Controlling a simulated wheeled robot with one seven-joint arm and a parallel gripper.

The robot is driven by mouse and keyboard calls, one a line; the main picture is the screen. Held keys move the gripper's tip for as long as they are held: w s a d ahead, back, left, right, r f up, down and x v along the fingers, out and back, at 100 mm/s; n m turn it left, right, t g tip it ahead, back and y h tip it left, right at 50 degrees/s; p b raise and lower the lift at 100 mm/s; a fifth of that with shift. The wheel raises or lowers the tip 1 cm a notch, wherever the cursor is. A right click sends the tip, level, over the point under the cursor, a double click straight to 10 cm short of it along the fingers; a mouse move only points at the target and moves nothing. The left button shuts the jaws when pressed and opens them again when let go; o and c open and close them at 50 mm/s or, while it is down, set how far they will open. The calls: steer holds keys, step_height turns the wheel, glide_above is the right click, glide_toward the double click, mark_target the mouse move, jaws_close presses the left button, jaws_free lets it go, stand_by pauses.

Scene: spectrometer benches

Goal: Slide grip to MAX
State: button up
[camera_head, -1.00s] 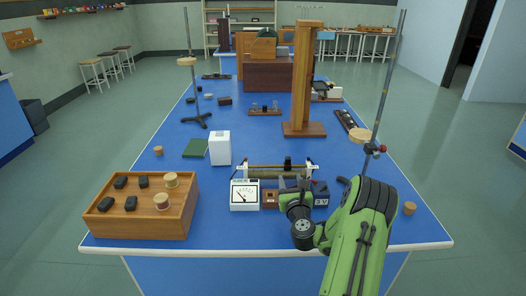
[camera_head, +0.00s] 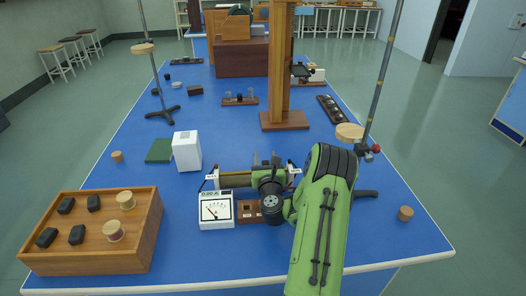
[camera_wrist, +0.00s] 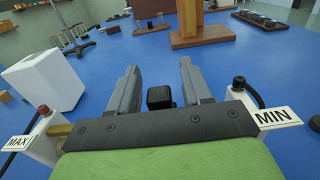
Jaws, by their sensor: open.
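The slide rheostat (camera_head: 236,180) lies across the front of the blue bench, partly hidden behind my arm in the head view. In the wrist view its MAX label (camera_wrist: 17,143) is at the left end and its MIN label (camera_wrist: 272,117) at the right end. The slider grip (camera_wrist: 160,97) is a small black block between these ends. My gripper (camera_wrist: 158,72) is open, with one finger on each side of the grip. I see gaps beside the grip, so it does not look clamped. In the head view my gripper (camera_head: 266,160) is over the rheostat.
A white meter (camera_head: 216,210) with a dial and a small wooden block stand in front of the rheostat. A white box (camera_head: 187,152) stands behind its left end. A wooden tray (camera_head: 145,235) is at front left. A stand rod (camera_head: 380,80) rises at right.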

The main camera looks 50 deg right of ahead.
steer(key=shift+a+r, duration=0.1)
steer(key=shift+r, duration=0.05)
jaws_close()
steer(key=w+a+p, duration=0.1)
steer(key=w+a, duration=0.2)
steer(key=shift+a, duration=0.25)
steer(key=shift+s+d, duration=0.1)
jaws_free()
